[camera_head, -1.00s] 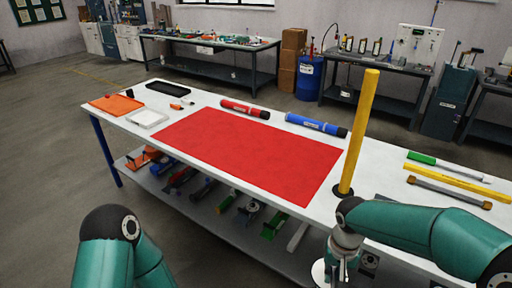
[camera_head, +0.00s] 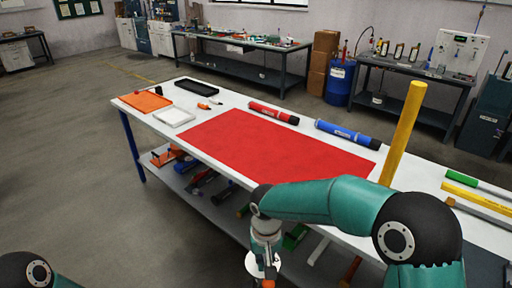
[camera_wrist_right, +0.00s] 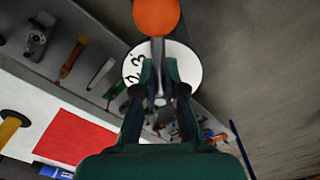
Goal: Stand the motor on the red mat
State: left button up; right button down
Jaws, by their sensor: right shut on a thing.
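The red mat (camera_head: 270,150) lies flat and bare on the white table. My right gripper (camera_head: 263,262) is low in front of the table's near edge, away from the mat. In the right wrist view my right gripper (camera_wrist_right: 158,85) is shut on a piece with a white marked disc (camera_wrist_right: 186,62), a grey rod and an orange round end (camera_wrist_right: 156,15). I cannot tell whether this piece is the motor. A red tube (camera_head: 272,112) and a blue tube (camera_head: 345,134) lie behind the mat. My left gripper is out of view.
A yellow post (camera_head: 402,135) stands right of the mat. An orange tray (camera_head: 145,102), a white tray (camera_head: 174,117) and a black tray (camera_head: 196,87) are at the table's left end. Several parts lie on the lower shelf (camera_head: 200,200). My right forearm hides the mat's near corner.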

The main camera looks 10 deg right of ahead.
aim_at(258, 156)
jog(key=u, duration=0.1)
jog(key=k, duration=0.6)
jog(key=u, duration=0.2)
jog(key=i, duration=0.6)
jog(key=u, duration=0.5)
jog(key=i, duration=1.1)
jog(key=z, duration=0.75)
